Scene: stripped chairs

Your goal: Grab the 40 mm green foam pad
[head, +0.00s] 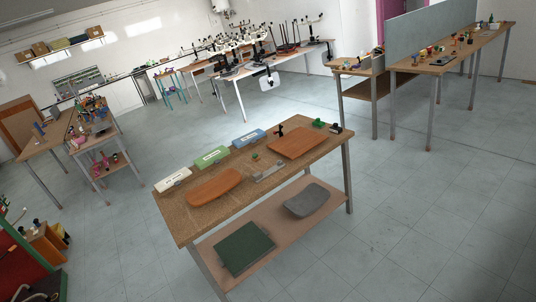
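A dark green square pad (244,248), which looks like the foam pad, lies flat on the lower shelf (275,226) of the wooden workbench in front of me. Its thickness cannot be read from here. It sits on the left part of the shelf, near the front, with nothing on it. A grey rounded pad (308,199) lies apart from it on the right part of the same shelf. My gripper is not in view.
The workbench top (178,222) overhangs the shelf and carries brown seat boards (213,187), small parts and white, green (212,156) and blue boxes. Metal legs (348,178) stand at its corners. Floor is clear right and front. Other benches stand behind.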

